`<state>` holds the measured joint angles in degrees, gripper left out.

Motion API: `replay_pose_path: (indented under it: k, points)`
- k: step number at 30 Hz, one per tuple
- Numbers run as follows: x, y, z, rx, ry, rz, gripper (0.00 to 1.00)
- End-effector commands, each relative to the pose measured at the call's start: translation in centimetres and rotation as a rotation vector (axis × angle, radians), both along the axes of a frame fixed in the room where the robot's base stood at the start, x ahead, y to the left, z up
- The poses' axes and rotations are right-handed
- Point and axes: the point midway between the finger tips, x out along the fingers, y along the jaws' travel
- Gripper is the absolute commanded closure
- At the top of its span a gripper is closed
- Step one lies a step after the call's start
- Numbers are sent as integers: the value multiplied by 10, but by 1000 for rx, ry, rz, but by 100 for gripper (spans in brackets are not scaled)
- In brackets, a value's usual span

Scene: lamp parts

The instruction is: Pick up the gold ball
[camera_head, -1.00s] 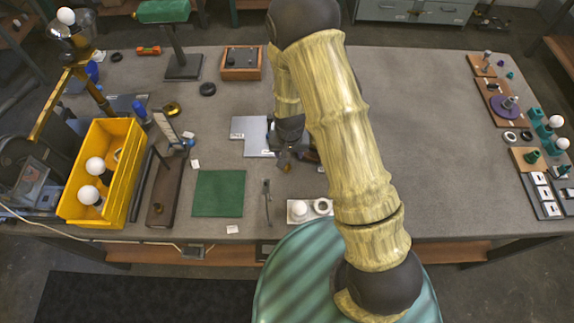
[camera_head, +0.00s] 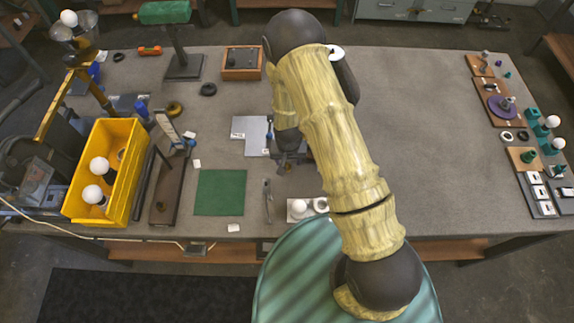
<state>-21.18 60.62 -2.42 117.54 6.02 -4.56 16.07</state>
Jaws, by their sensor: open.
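I cannot clearly make out a gold ball on the table. A small round gold-coloured piece (camera_head: 174,108) with a dark middle lies at the left, behind the yellow bin; I cannot tell whether it is a ball. My gripper (camera_head: 290,158) is low over the middle of the table, just right of a grey plate (camera_head: 252,133). It is open, but its fingertips are small, dark and partly covered by my arm. Whatever lies under it is hidden. The gold-coloured piece is well to the left of my gripper.
A yellow bin (camera_head: 134,170) with white bulbs stands at the left. A green mat (camera_head: 220,192) and a small white tray (camera_head: 296,215) lie near the front edge. A green desk lamp (camera_head: 166,12) stands at the back left. The table right of my arm is clear up to several parts boards.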

Motion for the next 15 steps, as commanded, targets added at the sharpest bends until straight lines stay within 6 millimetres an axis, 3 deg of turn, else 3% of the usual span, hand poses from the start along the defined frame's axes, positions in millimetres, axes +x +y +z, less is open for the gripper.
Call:
replay_pose_path:
  k: [15]
  points:
    - [5, 4, -39, 0, 0, 1, 48]
